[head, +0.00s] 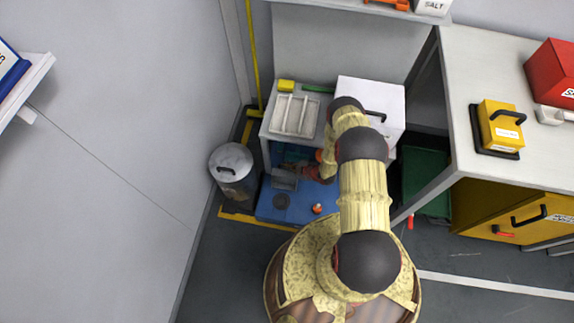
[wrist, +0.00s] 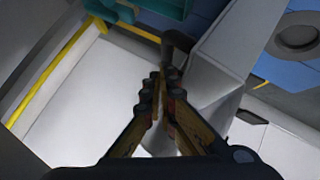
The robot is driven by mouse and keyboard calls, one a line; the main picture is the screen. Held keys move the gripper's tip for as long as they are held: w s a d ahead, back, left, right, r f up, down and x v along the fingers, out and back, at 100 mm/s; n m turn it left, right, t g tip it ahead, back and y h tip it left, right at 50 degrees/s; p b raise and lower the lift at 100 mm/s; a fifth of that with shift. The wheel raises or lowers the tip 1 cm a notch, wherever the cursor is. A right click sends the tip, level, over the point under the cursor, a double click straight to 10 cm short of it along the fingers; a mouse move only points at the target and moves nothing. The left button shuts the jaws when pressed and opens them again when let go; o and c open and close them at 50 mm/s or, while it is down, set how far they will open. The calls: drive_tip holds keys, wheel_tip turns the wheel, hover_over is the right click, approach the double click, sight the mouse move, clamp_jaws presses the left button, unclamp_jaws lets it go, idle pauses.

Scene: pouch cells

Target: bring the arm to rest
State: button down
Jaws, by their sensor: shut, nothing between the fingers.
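My arm rises from my base in the head view and bends over toward the back bench. My gripper (head: 311,173) is low in front of the bench, left of my forearm and above the blue platform (head: 272,205). In the wrist view my gripper (wrist: 163,72) has its two fingers running together at the tips, shut and empty. A grey block-like surface lies close beside the fingers there; I cannot tell whether they touch it.
A lidded grey bin (head: 232,172) stands left of the platform. A white tray rack (head: 294,115) and a white box (head: 372,98) sit on the back bench. A right-hand table (head: 475,70) carries a yellow case (head: 501,125) and a red box (head: 553,75). Floor at lower left is clear.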

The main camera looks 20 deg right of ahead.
drive_tip(key=v, duration=0.7)
drive_tip(key=shift+s, duration=0.15)
